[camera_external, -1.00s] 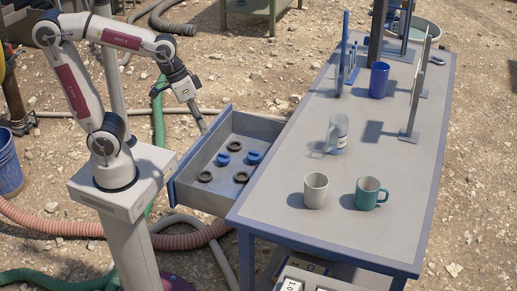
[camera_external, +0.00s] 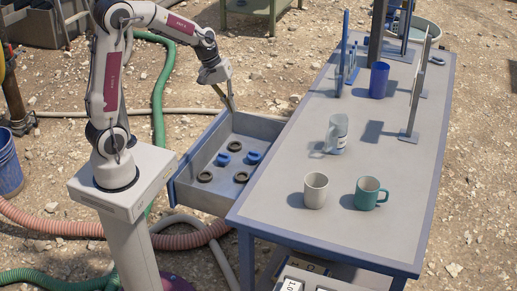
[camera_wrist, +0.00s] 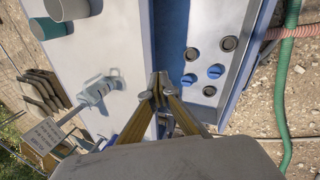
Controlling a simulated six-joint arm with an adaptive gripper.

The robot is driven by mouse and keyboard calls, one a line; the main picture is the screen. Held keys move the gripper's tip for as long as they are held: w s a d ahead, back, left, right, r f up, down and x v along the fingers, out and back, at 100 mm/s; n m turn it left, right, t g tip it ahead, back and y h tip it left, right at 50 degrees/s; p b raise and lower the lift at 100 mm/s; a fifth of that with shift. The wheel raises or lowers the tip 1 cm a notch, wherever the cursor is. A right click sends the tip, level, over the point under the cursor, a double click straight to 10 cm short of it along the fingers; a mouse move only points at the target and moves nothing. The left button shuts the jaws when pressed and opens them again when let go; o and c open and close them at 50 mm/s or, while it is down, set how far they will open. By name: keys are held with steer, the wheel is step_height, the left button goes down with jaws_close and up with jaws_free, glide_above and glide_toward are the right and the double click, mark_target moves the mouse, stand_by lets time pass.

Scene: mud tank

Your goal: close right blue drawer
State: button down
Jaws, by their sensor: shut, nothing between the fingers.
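The right blue drawer (camera_external: 184,180) stands pulled out of the left side of the table, with a grey inside and a blue front. Several dark rings and blue caps lie in it. The drawer also shows in the wrist view (camera_wrist: 230,22). My gripper (camera_external: 232,108) is shut and empty, pointing down at the drawer's far end, near the table edge. In the wrist view my gripper (camera_wrist: 158,82) shows with its fingertips together near the drawer's inner side. I cannot tell whether it touches the drawer.
The table (camera_external: 270,200) carries a white mug (camera_external: 315,190), a teal mug (camera_external: 369,194), a clear bottle (camera_external: 337,134), a blue cup (camera_external: 379,80) and upright panels. Hoses (camera_external: 60,225) lie on the stony ground.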

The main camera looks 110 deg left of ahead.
steer(key=s+a+f+n+y, duration=0.1)
steer(key=s+a+f+n, duration=0.4)
steer(key=s+a+f, duration=0.4)
steer(key=s+a+f+n, duration=0.4)
steer(key=s+a+n, duration=0.3)
steer(key=s, duration=0.4)
steer(key=s+d+f+n+h, duration=0.1)
steer(key=s+d+f+n, duration=0.2)
steer(key=s+f, duration=0.4)
steer(key=s+d, duration=0.1)
steer(key=s, duration=0.1)
steer(key=shift+s+n+h, duration=0.3)
steer(key=shift+s+n, duration=0.1)
steer(key=shift+f, duration=0.2)
